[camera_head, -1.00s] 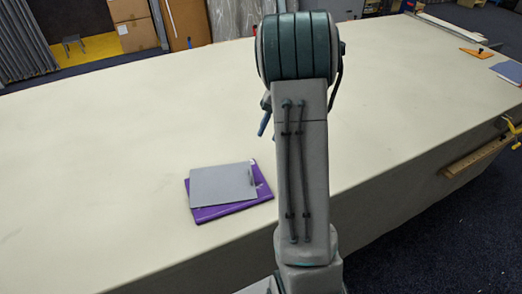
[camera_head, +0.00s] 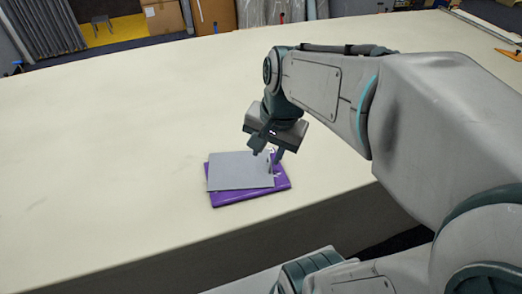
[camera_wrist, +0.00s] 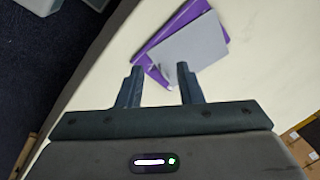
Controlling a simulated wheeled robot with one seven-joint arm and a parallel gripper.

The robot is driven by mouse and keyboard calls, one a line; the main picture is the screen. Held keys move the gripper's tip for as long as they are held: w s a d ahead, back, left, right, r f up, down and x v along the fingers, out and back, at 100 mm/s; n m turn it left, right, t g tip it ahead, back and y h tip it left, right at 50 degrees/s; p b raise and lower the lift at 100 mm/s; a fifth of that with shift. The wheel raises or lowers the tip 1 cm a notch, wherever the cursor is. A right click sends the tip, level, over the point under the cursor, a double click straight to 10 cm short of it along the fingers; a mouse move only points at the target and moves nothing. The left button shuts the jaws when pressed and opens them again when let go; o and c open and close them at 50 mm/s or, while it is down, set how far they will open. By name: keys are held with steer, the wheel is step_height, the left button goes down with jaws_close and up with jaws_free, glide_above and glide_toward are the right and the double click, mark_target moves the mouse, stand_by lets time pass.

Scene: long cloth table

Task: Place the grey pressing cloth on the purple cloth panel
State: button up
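The grey pressing cloth (camera_head: 236,171) lies flat on top of the purple cloth panel (camera_head: 240,197), turned slightly against it, so purple shows along the front and right edges. In the wrist view the grey cloth (camera_wrist: 195,43) and the purple panel (camera_wrist: 160,42) lie beyond my fingertips. My gripper (camera_head: 267,154) is above the cloth's right end, fingers pointing down. In the wrist view my gripper (camera_wrist: 160,70) has its fingers apart with nothing held between them.
The long pale table (camera_head: 120,130) is clear to the left of and behind the panel. Its front edge runs close in front of the panel. An orange item (camera_head: 508,54) lies at the far right. Boxes (camera_head: 163,17) stand on the floor beyond the table.

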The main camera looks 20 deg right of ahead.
steer(key=s+n, duration=0.1)
steer(key=n, duration=0.2)
steer(key=s+a+n+t, duration=0.1)
steer(key=n, duration=0.1)
steer(key=s+n+h, duration=0.1)
steer(key=s+n, duration=0.1)
steer(key=n, duration=0.1)
steer(key=shift+a+f+n+t, duration=0.2)
steer(key=shift+f+n+t, duration=0.05)
steer(key=shift+n+t, duration=0.05)
steer(key=shift+s, duration=0.1)
